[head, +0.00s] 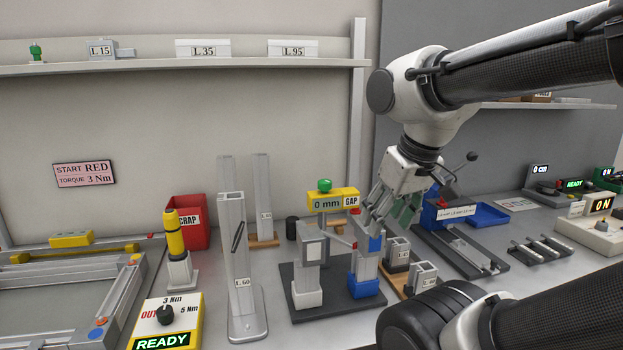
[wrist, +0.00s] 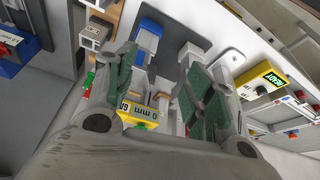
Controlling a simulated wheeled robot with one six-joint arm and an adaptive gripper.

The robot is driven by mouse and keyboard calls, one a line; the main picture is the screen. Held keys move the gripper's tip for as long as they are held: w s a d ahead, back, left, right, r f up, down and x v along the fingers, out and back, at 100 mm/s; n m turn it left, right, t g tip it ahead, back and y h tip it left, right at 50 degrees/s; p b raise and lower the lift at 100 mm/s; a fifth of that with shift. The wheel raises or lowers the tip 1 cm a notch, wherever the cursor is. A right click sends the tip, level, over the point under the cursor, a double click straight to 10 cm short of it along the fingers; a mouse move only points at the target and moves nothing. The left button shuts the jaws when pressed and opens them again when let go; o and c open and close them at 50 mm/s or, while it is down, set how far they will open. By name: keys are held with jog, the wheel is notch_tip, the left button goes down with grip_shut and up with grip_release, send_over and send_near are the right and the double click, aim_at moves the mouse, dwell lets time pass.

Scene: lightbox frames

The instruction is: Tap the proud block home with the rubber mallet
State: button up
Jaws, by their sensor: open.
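My gripper (head: 388,214) is open and empty, above and just right of the blue-and-white post on the gap fixture. In the wrist view the green pads of my gripper (wrist: 162,68) stand apart, with parts of the fixture seen between and beyond them. The fixture has a dark base plate (head: 335,306), a white block post (head: 308,255) at left and a blue-topped post (head: 367,262) at right, apart from each other. Its yellow display (head: 325,203) reads 0 mm GAP under a green lamp. I cannot identify the rubber mallet, or tell which block is proud.
A tall L 60 upright (head: 232,265) stands left of the fixture. Small L-marked blocks (head: 397,252) stand close to its right. A black cylinder (head: 292,228), red scrap bin (head: 190,230) and blue tray (head: 487,215) are further back. A READY dial box (head: 165,320) is at front left.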

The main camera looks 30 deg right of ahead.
notch_tip(320, 180, up, 5)
jog(key=n+g, duration=0.4)
jog(key=n, duration=0.5)
send_over(325, 181)
jog(key=shift+w+r, duration=0.2)
jog(key=shift+w, duration=0.2)
notch_tip(325, 181, up, 2)
jog(key=shift+w+r+n, duration=0.1)
jog(key=shift+w+n, duration=0.05)
jog(key=shift+n, duration=0.45)
jog(key=shift+s+r+n, duration=0.25)
jog(key=shift+n, duration=0.35)
jog(key=shift+s+f+n, duration=0.25)
jog(key=shift+f+n, duration=0.05)
jog(key=shift+n, duration=0.4)
notch_tip(325, 181, down, 7)
jog(key=shift+f, duration=0.2)
